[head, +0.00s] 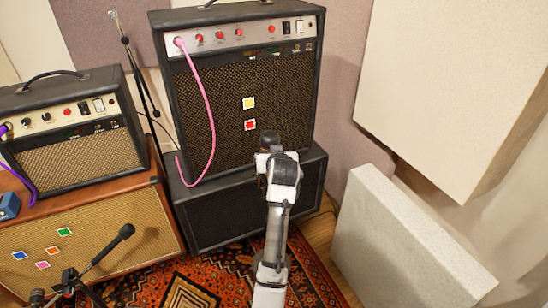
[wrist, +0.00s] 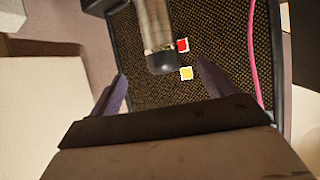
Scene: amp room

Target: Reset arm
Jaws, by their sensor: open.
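My gripper (head: 268,140) is in front of the large black amp (head: 165,75), low on its speaker cloth, at the end of my raised arm. In the wrist view its two purplish fingers (wrist: 150,70) stand apart and the gripper is open. A grey metal cylinder with a black end (wrist: 158,38) shows in front of the cloth, between the fingertips in the picture. I cannot tell what it is or how far away it is. I see nothing clamped between the fingers. The head view hides the fingers' detail.
A yellow square (head: 249,103) and red square (head: 250,125) are on the amp cloth. A pink cable (head: 211,125) hangs from its panel. A small amp (head: 80,155) tops a brown cabinet (head: 150,215) at left. A microphone (head: 125,232) stands lower left. Pale panels (head: 405,240) are at right.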

